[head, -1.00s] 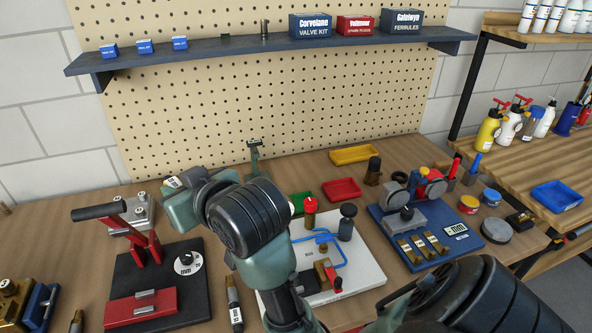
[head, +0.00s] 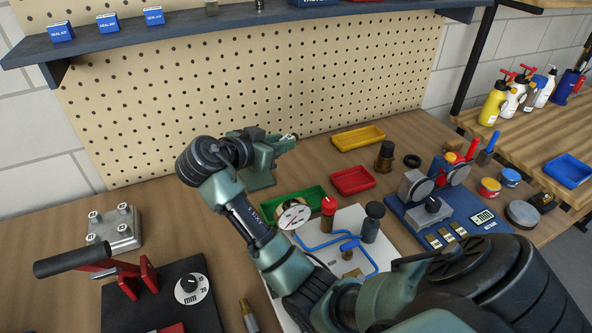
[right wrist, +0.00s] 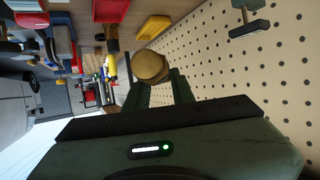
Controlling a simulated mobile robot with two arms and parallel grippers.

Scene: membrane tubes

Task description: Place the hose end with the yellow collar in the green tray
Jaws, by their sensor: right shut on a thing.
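The green tray (head: 306,198) lies on the bench behind the white plate, left of the red tray, and a round dial partly covers its front. My right gripper (head: 272,145) is raised in front of the pegboard, above and left of the green tray. In the right wrist view it (right wrist: 160,88) is shut on a round, dull gold piece (right wrist: 150,67). My left gripper is out of view.
The dial (head: 293,214), a red-capped fitting (head: 329,205) and a dark post (head: 372,222) stand near the green tray. The red tray (head: 352,180) and yellow tray (head: 358,140) are to its right. A lever press (head: 150,290) is at the left front.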

